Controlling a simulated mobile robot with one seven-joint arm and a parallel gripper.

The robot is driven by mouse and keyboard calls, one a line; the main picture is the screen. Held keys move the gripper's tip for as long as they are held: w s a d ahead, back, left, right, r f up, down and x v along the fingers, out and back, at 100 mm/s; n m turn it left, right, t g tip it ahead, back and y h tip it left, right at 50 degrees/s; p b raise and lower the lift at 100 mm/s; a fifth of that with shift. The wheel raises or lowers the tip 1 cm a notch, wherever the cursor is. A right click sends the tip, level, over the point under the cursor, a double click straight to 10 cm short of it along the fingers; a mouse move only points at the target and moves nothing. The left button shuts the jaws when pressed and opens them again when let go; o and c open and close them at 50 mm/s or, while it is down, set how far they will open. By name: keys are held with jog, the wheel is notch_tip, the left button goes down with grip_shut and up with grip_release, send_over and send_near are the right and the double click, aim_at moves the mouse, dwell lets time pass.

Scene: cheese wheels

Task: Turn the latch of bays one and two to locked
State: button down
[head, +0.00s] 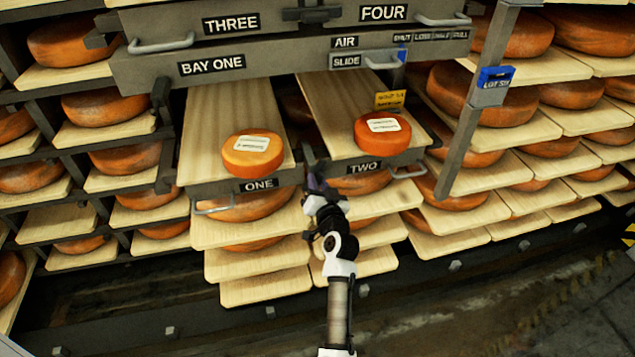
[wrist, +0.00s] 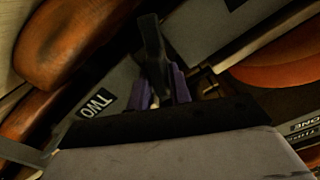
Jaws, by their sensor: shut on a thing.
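My gripper (head: 318,178) is at the left end of the front of bay two, beside the label TWO (head: 365,167). In the wrist view its purple fingers (wrist: 164,88) are shut on a dark grey lever, which I take for the latch of bay two (wrist: 153,45). The label TWO also shows in the wrist view (wrist: 97,102). In the head view my gripper hides this latch, and I cannot tell whether it stands at locked. Bay one, with the label ONE (head: 259,185), is to the left. I cannot make out its latch.
An orange cheese wheel with a white label lies on the board of bay one (head: 252,153) and another on bay two (head: 382,132). A bar handle (head: 213,208) juts out below bay one. Racks of cheese wheels stand on both sides. The floor (head: 480,310) at the lower right is clear.

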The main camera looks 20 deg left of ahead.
jog(key=m+p, duration=0.1)
jog(key=m, duration=0.5)
jog(key=shift+d+f+m+p, duration=0.1)
jog(key=shift+m+p, duration=0.2)
jog(key=shift+p, duration=0.1)
jog(key=m+p, duration=0.2)
jog(key=m, duration=0.4)
jog(key=shift+f, duration=0.2)
jog(key=c, duration=1.4)
grip_release()
jog(key=shift+o, duration=0.2)
jog(key=shift+d, duration=0.1)
jog(key=b+v, duration=0.3)
jog(key=v, duration=1)
jog(key=shift+s+d, duration=0.2)
jog(key=shift+s, duration=0.1)
